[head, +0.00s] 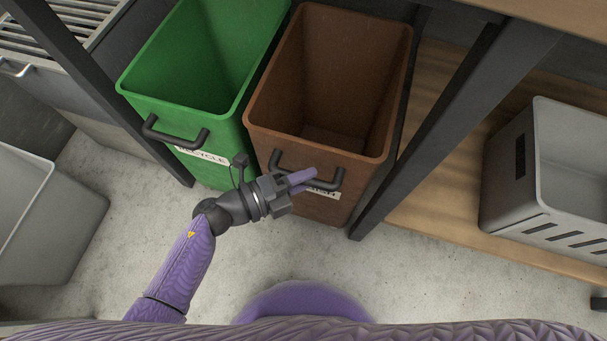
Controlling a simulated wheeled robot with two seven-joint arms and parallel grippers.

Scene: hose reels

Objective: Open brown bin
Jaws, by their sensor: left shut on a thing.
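The brown bin (330,85) stands at the upper middle of the head view, with its open top facing up and its inside looking empty. A dark bar handle (330,182) crosses its front above a white label, which is partly hidden by my gripper. My left gripper (305,180) is shut on this handle, its purple fingers around the bar. My right gripper is not in view.
A green bin (190,130) with a recycle label stands close on the left of the brown bin. Dark frame posts flank the bins. A grey crate (550,170) sits on a wooden shelf at right; a grey container (45,215) is at far left. The concrete floor in front is clear.

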